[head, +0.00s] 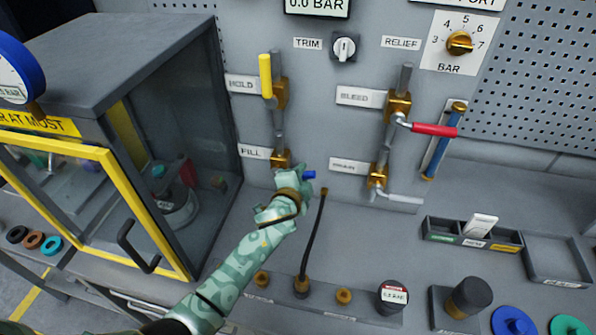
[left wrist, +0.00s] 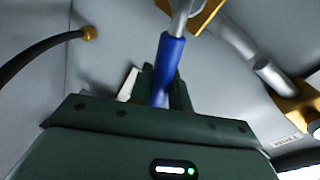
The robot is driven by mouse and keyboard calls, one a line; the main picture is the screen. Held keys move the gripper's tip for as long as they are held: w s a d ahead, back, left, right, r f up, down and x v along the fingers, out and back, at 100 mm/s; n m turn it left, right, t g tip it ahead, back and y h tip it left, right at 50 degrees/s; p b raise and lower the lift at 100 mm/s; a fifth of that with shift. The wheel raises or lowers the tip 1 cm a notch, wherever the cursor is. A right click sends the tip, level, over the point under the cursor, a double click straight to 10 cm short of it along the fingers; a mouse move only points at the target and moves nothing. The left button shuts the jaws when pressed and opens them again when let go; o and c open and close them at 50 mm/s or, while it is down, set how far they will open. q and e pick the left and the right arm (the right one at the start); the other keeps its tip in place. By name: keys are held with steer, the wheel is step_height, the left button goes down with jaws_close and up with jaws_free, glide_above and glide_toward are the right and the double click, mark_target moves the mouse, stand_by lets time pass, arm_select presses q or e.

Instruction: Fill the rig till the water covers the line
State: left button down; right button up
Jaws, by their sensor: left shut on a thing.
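The FILL valve (head: 281,159) is a brass body on a grey pipe, low on the panel. Its blue lever handle (head: 309,175) points right. My left gripper (head: 301,176) is shut on this handle; in the left wrist view the blue handle (left wrist: 171,58) runs down between the jaws (left wrist: 163,92). The sight tube (head: 436,155), with brass ends, stands tilted at the panel's right and shows blue along its length. I cannot make out its line or water level. The display (head: 317,5) reads 0.0 BAR. My right gripper is not in view.
The HOLD valve has a yellow handle (head: 265,76), BLEED a red one (head: 433,130), DRAIN a grey one (head: 404,199). A black hose (head: 313,238) rises from the bench right of my left arm. A yellow-framed cabinet door (head: 115,153) stands left.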

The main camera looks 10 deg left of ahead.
arm_select(q)
steer(key=shift+d+f+m+y+b, duration=0.25)
steer(key=shift+f+m+y+b, duration=0.25)
steer(key=shift+f+m, duration=0.35)
steer(key=shift+f+m+b, duration=0.45)
steer(key=shift+f+m, duration=0.15)
steer(key=shift+m, duration=0.05)
steer(key=c, duration=1.3)
jaws_free()
steer(key=shift+f, duration=0.1)
steer(key=p+v, duration=0.1)
steer(key=v, duration=0.7)
steer(key=p+v, duration=0.1)
steer(key=v, duration=0.7)
steer(key=shift+s+d+r, duration=0.1)
steer(key=shift+d+r, duration=0.1)
steer(key=shift+d, duration=0.05)
